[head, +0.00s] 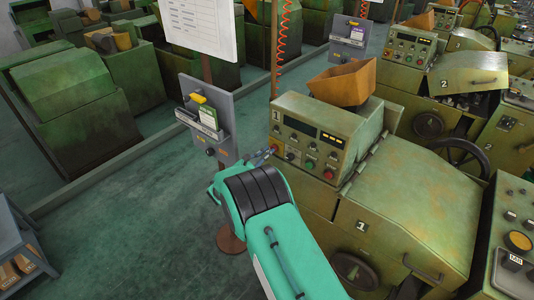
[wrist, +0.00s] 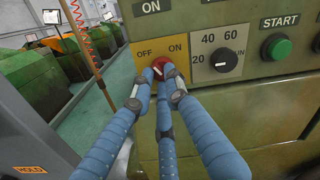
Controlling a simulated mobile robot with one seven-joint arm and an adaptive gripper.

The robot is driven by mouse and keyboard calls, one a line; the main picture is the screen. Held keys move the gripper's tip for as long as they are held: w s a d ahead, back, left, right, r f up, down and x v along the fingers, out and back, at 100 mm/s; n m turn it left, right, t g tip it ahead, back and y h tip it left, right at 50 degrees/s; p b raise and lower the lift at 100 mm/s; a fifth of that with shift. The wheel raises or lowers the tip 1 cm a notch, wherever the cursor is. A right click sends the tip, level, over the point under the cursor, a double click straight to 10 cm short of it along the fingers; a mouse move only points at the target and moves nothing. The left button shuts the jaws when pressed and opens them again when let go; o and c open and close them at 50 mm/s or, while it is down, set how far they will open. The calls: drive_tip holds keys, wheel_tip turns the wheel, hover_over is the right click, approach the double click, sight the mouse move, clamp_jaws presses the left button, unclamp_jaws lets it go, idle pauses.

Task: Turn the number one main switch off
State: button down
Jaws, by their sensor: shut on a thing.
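The number one machine (head: 345,150) stands right of centre in the head view, with a "1" on its control panel. In the wrist view its main switch is a red knob (wrist: 168,70) on a yellow plate (wrist: 150,54) marked OFF on the left and ON on the right. My gripper (wrist: 162,86) has its blue fingers closed around the knob, partly hiding it. I cannot tell the knob's exact angle. In the head view my gripper (head: 263,157) reaches the panel's left end, beside the red knob.
A black selector (wrist: 223,60) and the green START button (wrist: 277,47) sit to the right of the switch. An orange bin (head: 343,83) sits on the machine. Open floor lies at the left.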

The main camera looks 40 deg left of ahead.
drive_tip(key=shift+f+n, duration=0.15)
drive_tip(key=shift+n, duration=1.15)
drive_tip(key=c, duration=1.7)
unclamp_jaws()
drive_tip(key=shift+s, duration=0.1)
drive_tip(key=s, duration=1.2)
drive_tip(key=shift+w, duration=0.1)
